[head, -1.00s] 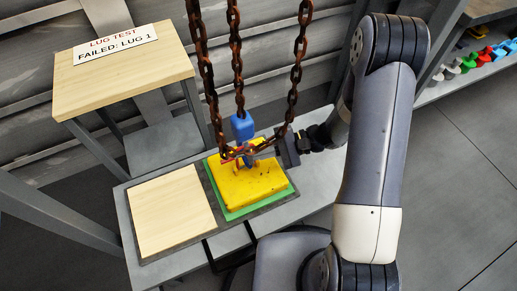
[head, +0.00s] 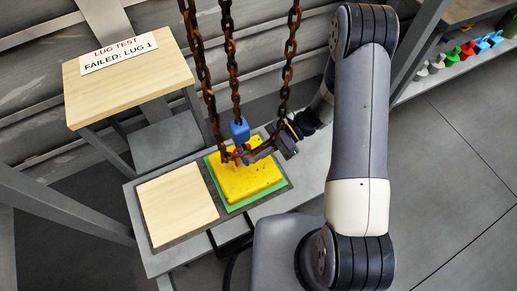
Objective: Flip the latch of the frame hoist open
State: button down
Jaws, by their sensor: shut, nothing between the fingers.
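The frame hoist shows as rusty chains (head: 231,75) that come down to a blue hook block (head: 239,130) above a yellow block (head: 247,184). Small red and orange parts (head: 240,152) sit just under the blue block. The latch is too small and too covered by chain to make out, so I cannot tell its position. My gripper (head: 270,147) reaches in from the right, close beside the blue block, behind the right-hand chain. Its fingers are shut and hold nothing. I cannot tell whether they touch the hoist.
The yellow block lies on a green pad (head: 279,187) on a grey bench, beside a bare wooden panel (head: 177,205). A wooden stand (head: 150,88) at the back left bears a "LUG TEST FAILED: LUG 1" sign (head: 119,51). Several coloured parts (head: 467,50) line a shelf at the right.

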jog(key=shift+r+m+g+h+p, duration=0.4)
jog(key=shift+r+m+g+p, duration=0.2)
jog(key=shift+r+m+p, duration=0.45)
jog(key=shift+f, duration=0.3)
jog(key=shift+s+d+r, duration=0.2)
jog(key=shift+s+d, duration=0.15)
jog(key=shift+s, duration=0.25)
